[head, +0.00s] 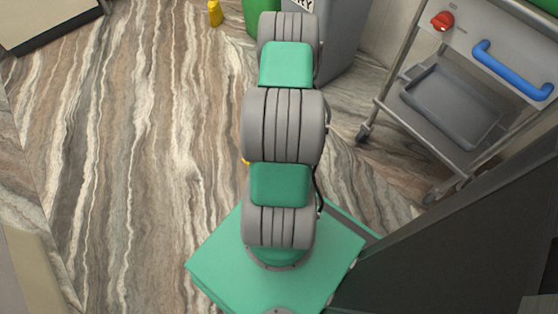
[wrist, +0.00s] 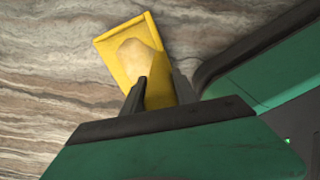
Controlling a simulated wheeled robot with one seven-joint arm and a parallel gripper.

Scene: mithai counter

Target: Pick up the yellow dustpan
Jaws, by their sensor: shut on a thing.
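The yellow dustpan (wrist: 117,50) is in the wrist view, with a raised rim and a paler patch in its middle. My gripper (wrist: 160,90) is shut on it; its two dark fingers stand on either side of a yellow part near the dustpan's lower end. The pan extends beyond the fingertips, over the streaked floor. In the head view my arm hides the gripper and nearly all of the dustpan; only a small yellow sliver (head: 246,162) shows at the arm's left edge, probably part of it.
A steel trolley (head: 414,105) with a grey tray (head: 452,104) and a blue handle (head: 512,70) stands at right. A grey bin (head: 342,42), a green bin (head: 262,18) and a yellow bottle (head: 215,13) are at the back. The floor at left is clear.

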